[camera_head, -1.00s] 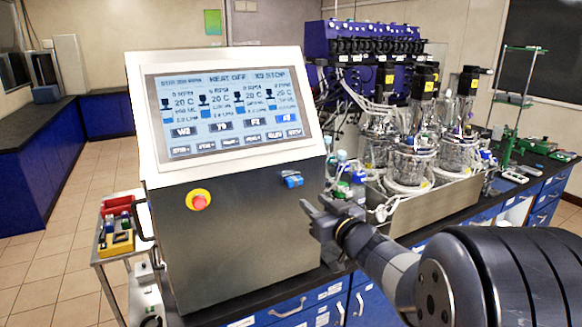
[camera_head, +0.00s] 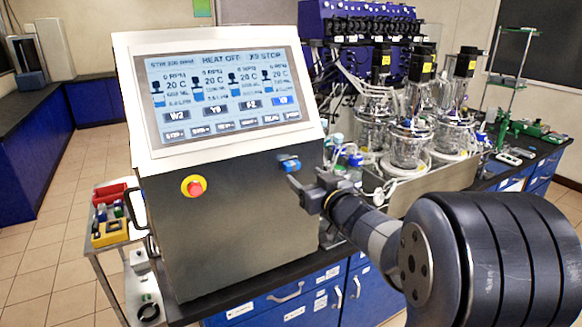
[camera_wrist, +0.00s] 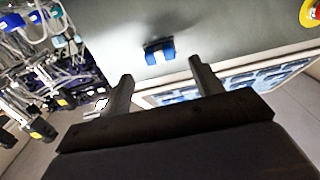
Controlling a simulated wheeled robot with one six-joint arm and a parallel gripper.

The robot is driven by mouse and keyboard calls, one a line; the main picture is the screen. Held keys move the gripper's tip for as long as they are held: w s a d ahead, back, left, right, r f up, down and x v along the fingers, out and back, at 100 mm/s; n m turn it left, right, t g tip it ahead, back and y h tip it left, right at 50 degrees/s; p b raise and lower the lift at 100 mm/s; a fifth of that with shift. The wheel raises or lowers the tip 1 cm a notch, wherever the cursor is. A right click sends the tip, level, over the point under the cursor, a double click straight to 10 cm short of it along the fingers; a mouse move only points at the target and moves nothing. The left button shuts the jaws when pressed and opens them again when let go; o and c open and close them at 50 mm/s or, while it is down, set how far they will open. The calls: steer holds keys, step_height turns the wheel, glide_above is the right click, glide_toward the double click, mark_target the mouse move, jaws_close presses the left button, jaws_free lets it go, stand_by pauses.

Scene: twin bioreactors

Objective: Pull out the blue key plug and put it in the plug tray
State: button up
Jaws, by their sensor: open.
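The blue key plug (camera_head: 290,165) sits in the front face of the control cabinet (camera_head: 240,205), below the screen's right side. In the wrist view the plug (camera_wrist: 159,51) lies ahead of the fingertips, between their lines. My gripper (camera_head: 302,190) is open and empty, just below and right of the plug in the head view. In the wrist view my gripper (camera_wrist: 158,68) has its two fingers spread, apart from the plug. A plug tray cannot be made out for certain; a yellow holder (camera_head: 110,232) with small coloured items stands on the side cart at the left.
A red and yellow stop button (camera_head: 193,186) is on the same cabinet face, left of the plug. Glass vessels (camera_head: 410,145) and tubing stand on the bench to the right. A red bin (camera_head: 108,193) sits on the cart (camera_head: 115,255). The tiled floor at left is clear.

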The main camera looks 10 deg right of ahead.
mark_target(294, 168)
steer(key=shift+x, duration=3.1)
steer(key=shift+p, duration=0.35)
steer(key=c, duration=1)
steer(key=o, duration=1.2)
steer(key=shift+o, duration=0.2)
steer(key=b+v, duration=0.2)
steer(key=v, duration=0.9)
